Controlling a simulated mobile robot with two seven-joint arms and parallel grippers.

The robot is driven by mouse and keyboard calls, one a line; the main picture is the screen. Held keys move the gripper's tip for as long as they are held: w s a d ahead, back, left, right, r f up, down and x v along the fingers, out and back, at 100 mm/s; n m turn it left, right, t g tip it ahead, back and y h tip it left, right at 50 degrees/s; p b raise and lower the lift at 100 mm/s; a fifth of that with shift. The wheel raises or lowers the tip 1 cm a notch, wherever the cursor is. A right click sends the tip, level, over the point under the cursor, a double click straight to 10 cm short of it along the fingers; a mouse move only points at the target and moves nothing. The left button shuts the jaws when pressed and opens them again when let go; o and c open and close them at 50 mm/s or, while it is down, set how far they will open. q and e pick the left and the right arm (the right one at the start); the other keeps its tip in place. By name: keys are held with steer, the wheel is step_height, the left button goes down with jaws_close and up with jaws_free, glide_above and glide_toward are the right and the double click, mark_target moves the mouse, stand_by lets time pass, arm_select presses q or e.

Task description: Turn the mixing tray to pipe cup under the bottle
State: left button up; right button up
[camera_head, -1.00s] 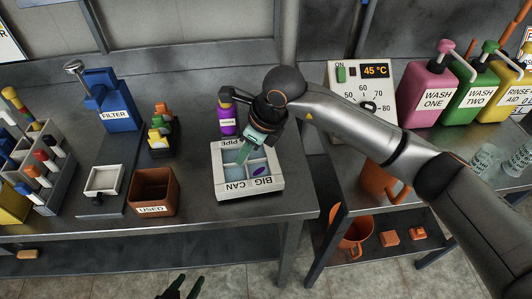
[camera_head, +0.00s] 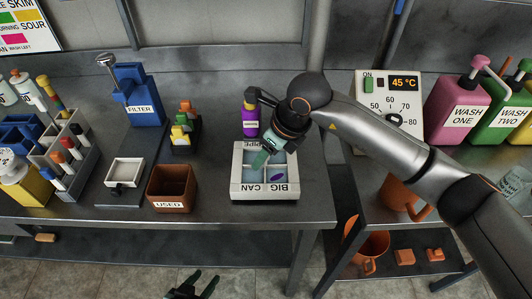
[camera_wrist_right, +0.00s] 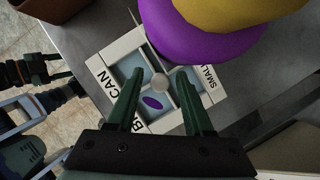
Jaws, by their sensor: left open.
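The mixing tray (camera_head: 236,188) is a square white frame with compartments, lying flat on the metal bench. A purple patch (camera_head: 277,178) shows in the near right compartment. The purple bottle (camera_head: 251,120) stands behind the tray. My right gripper (camera_head: 262,158) reaches down over the tray's middle. My left gripper (camera_head: 194,287) is open and empty, low in front of the bench.
Left of the tray are a brown USED bin (camera_head: 171,188), a small white dish (camera_head: 125,173) and a blue FILTER unit (camera_head: 135,95). A 45 °C control box (camera_head: 390,100) and wash jugs (camera_head: 457,108) stand at right. Bare bench lies between the bin and tray.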

steer(key=v, duration=1.2)
steer(key=shift+d+r+b, duration=0.15)
steer(key=shift+d+b, duration=0.05)
steer(key=shift+b, duration=0.2)
steer(key=shift+s, duration=0.1)
